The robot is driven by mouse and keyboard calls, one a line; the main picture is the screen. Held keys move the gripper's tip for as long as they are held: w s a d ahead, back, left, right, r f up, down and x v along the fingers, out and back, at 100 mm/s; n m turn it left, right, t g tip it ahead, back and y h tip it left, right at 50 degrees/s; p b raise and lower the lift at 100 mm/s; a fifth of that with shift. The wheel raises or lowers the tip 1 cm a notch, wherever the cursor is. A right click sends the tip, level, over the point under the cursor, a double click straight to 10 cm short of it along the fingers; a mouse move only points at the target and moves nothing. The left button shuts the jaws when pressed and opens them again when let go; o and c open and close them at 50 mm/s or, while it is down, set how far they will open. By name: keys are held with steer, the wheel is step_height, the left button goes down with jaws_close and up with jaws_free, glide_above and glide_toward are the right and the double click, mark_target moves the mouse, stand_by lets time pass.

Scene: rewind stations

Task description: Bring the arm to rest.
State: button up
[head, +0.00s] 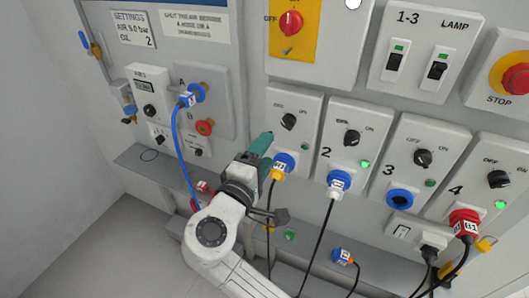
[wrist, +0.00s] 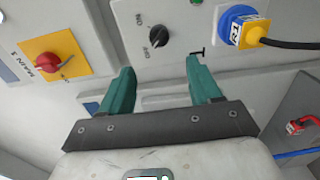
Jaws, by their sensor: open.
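My white arm (head: 212,232) reaches up from the bottom of the head view, bent at a joint. My gripper (head: 264,142) with teal fingers is in front of the wall, just left of station 1's panel (head: 289,103). In the wrist view my gripper (wrist: 160,65) has its two fingers wide apart with nothing between them. Past the fingertips are a black rotary knob (wrist: 159,36) and a blue socket (wrist: 238,22) with a yellow plug (wrist: 250,32). Whether the fingers touch the panel cannot be told.
Station 2's white plug (head: 337,187), station 3's blue socket (head: 399,199) and station 4's red plug (head: 464,222) stand to the right. Black cables hang below. A loose plug (head: 344,256) is on the grey ledge (head: 318,286). A blue cable (head: 176,150) hangs left. Open floor (head: 105,250) lies lower left.

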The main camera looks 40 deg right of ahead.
stand_by(0.3)
steer(key=s+d+f+m+g+y, duration=0.1)
steer(key=s+f+g+y, duration=0.1)
steer(key=s+f+y, duration=0.6)
steer(key=s+d+f+m+g+y, duration=0.1)
steer(key=s+d+f+m, duration=0.15)
steer(key=f, duration=0.85)
steer(key=s+a+f+g+y, duration=0.1)
steer(key=s+a+f+y, duration=0.3)
steer(key=s, duration=0.2)
steer(key=s+a+f+m+g+y, duration=0.1)
steer(key=s+a+f+y, duration=0.2)
steer(key=s, duration=0.3)
steer(key=shift+s+a+f+y, duration=0.25)
steer(key=shift+a+f+y, duration=0.2)
steer(key=shift+a, duration=0.1)
